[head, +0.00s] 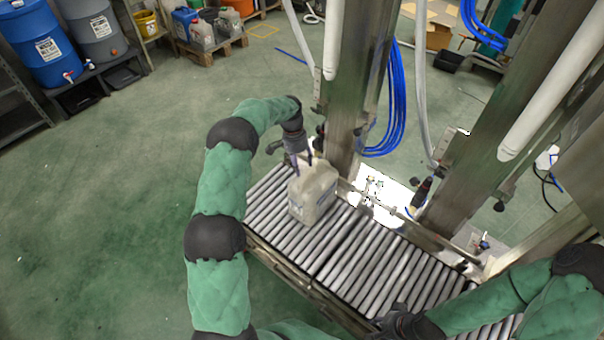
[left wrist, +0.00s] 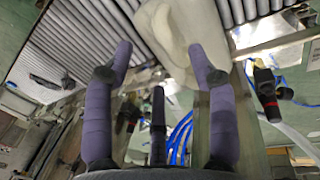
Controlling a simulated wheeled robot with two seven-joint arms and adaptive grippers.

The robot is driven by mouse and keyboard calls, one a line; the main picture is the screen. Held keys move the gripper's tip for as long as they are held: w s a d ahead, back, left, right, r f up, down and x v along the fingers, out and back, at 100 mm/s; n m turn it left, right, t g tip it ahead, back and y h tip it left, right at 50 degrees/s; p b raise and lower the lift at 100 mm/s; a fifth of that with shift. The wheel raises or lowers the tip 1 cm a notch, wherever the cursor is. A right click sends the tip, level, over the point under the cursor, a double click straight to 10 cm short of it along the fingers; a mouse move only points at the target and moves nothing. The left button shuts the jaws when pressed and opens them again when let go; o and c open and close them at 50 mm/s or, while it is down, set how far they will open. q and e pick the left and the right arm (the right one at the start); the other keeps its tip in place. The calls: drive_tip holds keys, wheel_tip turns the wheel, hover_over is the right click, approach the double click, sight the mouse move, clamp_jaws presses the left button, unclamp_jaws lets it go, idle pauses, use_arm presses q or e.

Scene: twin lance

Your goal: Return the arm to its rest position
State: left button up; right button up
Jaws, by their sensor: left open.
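A pale, translucent jug (head: 313,192) stands upright on the roller conveyor (head: 375,262). My left gripper (head: 299,172) is at the jug's upper left side in the head view. In the left wrist view, my left gripper (left wrist: 160,60) has its purple fingers spread wide, with the jug (left wrist: 185,28) beyond the fingertips. I cannot tell whether a finger touches the jug. My left arm is stretched out over the floor and the conveyor's left end. My right gripper (head: 388,325) is low at the bottom of the head view, dark and partly hidden, over the conveyor's near edge.
Steel posts (head: 352,90) with blue hoses (head: 390,110) and white pipes rise just behind the conveyor. A dark-handled lance (head: 422,190) hangs by the posts. Blue and grey drums (head: 38,45) stand at the far left. The green floor on the left is clear.

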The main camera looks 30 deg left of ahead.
use_arm(q)
drive_tip(key=shift+w+a+r, duration=0.1)
drive_tip(key=shift+a+r, duration=0.1)
drive_tip(key=shift+r, duration=0.85)
drive_tip(key=shift+a+r, duration=0.2)
drive_tip(key=shift+r, duration=0.85)
drive_tip(key=s+d+f+n+h+p, duration=0.1)
drive_tip(key=s+d+f, duration=0.4)
drive_tip(key=d+f, duration=0.3)
drive_tip(key=s+d+f+n+p, duration=0.1)
drive_tip(key=s+d+f, duration=0.5)
drive_tip(key=d+f, duration=0.15)
drive_tip(key=s+d+n, duration=0.1)
drive_tip(key=s+d, duration=0.2)
drive_tip(key=s, duration=0.4)
drive_tip(key=s+d+n+p, duration=0.1)
drive_tip(key=s+d, duration=0.3)
drive_tip(key=s, duration=0.4)
drive_tip(key=s+d+f+n+t, duration=0.1)
drive_tip(key=s+d, duration=0.2)
drive_tip(key=s, duration=0.5)
drive_tip(key=shift+d+n+h+p, duration=0.2)
drive_tip(key=shift+n+h+p, duration=0.1)
drive_tip(key=shift+h+p, duration=0.1)
